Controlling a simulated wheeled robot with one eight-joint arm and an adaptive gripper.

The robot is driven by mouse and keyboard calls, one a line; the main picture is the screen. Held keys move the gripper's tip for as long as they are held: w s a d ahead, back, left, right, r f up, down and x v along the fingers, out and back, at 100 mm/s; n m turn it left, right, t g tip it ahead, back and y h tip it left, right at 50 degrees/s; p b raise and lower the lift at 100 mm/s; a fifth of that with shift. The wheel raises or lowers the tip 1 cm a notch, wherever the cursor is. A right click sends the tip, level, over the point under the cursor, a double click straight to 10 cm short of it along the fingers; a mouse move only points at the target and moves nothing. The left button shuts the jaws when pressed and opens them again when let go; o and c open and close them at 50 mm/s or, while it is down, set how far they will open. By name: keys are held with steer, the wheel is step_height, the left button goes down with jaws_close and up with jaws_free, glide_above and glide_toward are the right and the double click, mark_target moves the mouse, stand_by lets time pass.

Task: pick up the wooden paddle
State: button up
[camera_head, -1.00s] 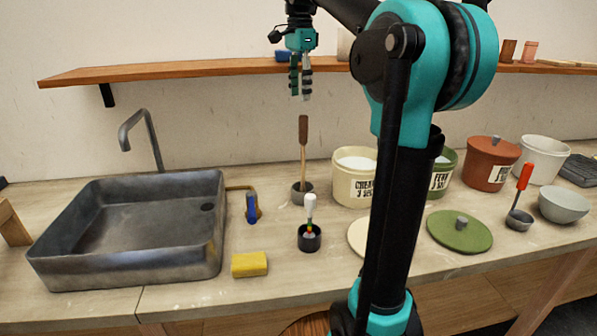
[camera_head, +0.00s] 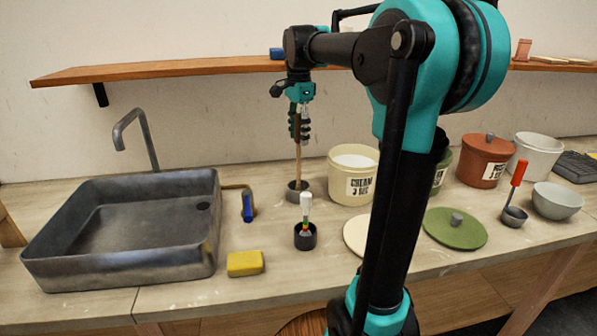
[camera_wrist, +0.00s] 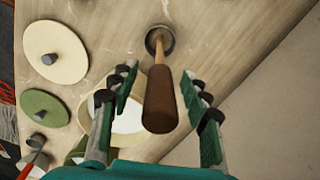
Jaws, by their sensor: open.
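The wooden paddle (camera_head: 298,163) stands upright in a small dark grey cup (camera_head: 293,194) on the counter, behind the white-handled tool. In the wrist view the paddle's dark brown handle end (camera_wrist: 160,100) points toward the camera, and its thinner shaft runs down into the round cup (camera_wrist: 153,36). My gripper (camera_head: 299,138) is over the top of the paddle, fingers pointing down. In the wrist view my gripper (camera_wrist: 164,92) is open, with one finger on each side of the handle and visible gaps. In the head view the fingers hide the upper handle.
A cream tub (camera_head: 343,188) stands close right of the paddle. A white-handled tool in a black cup (camera_head: 305,240) is in front. A sink (camera_head: 130,250), blue-handled item (camera_head: 247,207) and yellow sponge (camera_head: 245,263) are left. The wall shelf (camera_head: 180,69) is behind.

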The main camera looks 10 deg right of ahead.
steer(key=shift+f, duration=0.3)
steer(key=shift+c, duration=0.5)
jaws_close()
